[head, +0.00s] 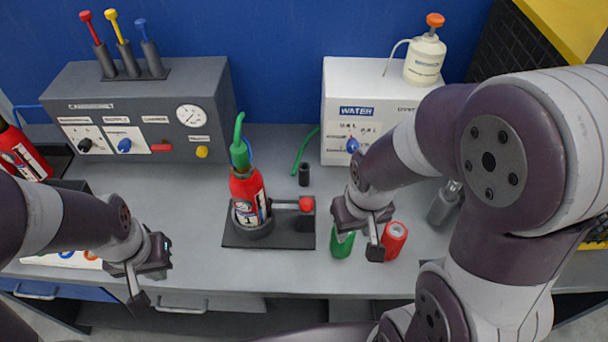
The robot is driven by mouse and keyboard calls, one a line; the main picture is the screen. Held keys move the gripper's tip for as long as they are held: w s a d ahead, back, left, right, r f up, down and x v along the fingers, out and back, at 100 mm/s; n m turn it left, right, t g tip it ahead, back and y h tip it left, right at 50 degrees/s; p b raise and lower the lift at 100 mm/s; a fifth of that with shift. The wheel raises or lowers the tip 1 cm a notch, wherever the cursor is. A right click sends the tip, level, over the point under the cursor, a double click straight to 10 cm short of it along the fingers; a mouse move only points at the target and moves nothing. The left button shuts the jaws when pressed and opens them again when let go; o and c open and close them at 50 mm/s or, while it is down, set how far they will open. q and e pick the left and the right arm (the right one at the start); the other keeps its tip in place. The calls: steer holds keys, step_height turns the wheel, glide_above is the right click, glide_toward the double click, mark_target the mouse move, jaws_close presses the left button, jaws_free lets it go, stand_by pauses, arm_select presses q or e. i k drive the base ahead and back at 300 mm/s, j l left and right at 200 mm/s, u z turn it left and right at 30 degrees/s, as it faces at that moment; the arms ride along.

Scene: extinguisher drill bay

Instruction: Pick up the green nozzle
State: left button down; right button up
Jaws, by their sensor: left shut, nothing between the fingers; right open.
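A green, upright, curved-ended piece (239,150) is at the top of the red extinguisher (247,193), which stands in a black base. A short green cylinder (342,246) is at the bench front, partly hidden by my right gripper (358,236). I cannot tell which green piece is the nozzle. My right gripper is open, pointing down, with its fingers over or beside the green cylinder; contact is unclear. A red cylinder (394,238) is just to its right. My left gripper (140,292) is shut and empty near the front edge, left of the extinguisher.
A grey control box (140,110) with red, yellow and blue-topped rods stands at back left. A white water box (348,95) bears a cream bottle (424,58). A thin green hose (304,152) and black cup (304,174) lie between. The bench (185,215) is clear left of the extinguisher.

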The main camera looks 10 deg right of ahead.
mark_target(238, 150)
steer(key=z, duration=0.45)
steer(key=j+z, duration=0.15)
steer(key=z, duration=0.8)
steer(key=k+j+z, duration=0.15)
steer(key=j, duration=0.25)
steer(key=k, duration=0.1)
